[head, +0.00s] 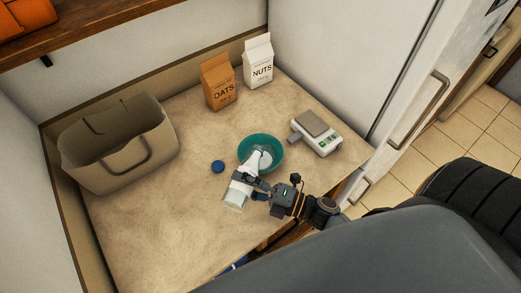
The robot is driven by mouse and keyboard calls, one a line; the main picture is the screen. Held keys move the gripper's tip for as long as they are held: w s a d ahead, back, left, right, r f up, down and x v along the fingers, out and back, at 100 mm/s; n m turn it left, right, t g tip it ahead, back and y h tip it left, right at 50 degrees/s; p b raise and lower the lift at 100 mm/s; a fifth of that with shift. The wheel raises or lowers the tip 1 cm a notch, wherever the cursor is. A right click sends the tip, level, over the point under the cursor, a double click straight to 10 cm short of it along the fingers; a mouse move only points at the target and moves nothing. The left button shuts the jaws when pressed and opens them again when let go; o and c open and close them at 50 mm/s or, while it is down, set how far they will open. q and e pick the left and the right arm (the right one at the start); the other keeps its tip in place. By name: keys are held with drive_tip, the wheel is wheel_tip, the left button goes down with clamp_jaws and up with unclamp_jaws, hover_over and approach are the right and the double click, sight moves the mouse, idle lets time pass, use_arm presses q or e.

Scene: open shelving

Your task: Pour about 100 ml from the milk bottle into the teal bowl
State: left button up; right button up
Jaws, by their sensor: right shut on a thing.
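The milk bottle (240,188) is white and strongly tilted, with its neck end toward the teal bowl and its clear base toward the front of the counter. My right gripper (259,188) is shut on the bottle's side, just in front of the bowl. The teal bowl (275,141) stands on the counter, and the bottle's neck reaches over its near rim. White shows inside the bowl by the bottle's mouth; I cannot tell clearly how much of it is milk. A blue cap (217,167) lies on the counter left of the bowl. My left gripper is not in view.
A white scale (318,137) with a grey plate stands right of the bowl. The oats carton (218,83) and nuts carton (258,62) stand at the back. A beige bag (117,150) stands at the left. The counter's (150,222) left front is clear.

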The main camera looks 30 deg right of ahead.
drive_tip(key=shift+r+m+p, duration=0.4)
drive_tip(key=shift+r+p, duration=0.1)
drive_tip(key=shift+p, duration=0.2)
drive_tip(key=shift+s+r+p, duration=0.1)
drive_tip(key=shift+r+p, duration=0.05)
drive_tip(key=shift+p, duration=0.15)
drive_tip(key=shift+r+m+p, duration=0.25)
drive_tip(key=shift+m+p, duration=0.25)
drive_tip(key=shift+p, duration=0.05)
idle(0.6)
wheel_tip(320, 180, down, 3)
drive_tip(key=n+b, duration=0.2)
drive_tip(key=b, duration=0.3)
drive_tip(key=shift+s+a, duration=0.15)
drive_tip(key=shift+r+n, duration=0.4)
drive_tip(key=shift+n, duration=0.1)
drive_tip(key=shift+s+a+f+n+b, duration=0.1)
drive_tip(key=shift+f+n+b, duration=0.25)
drive_tip(key=shift+n+b, duration=0.45)
drive_tip(key=shift+r, duration=0.1)
idle(0.4)
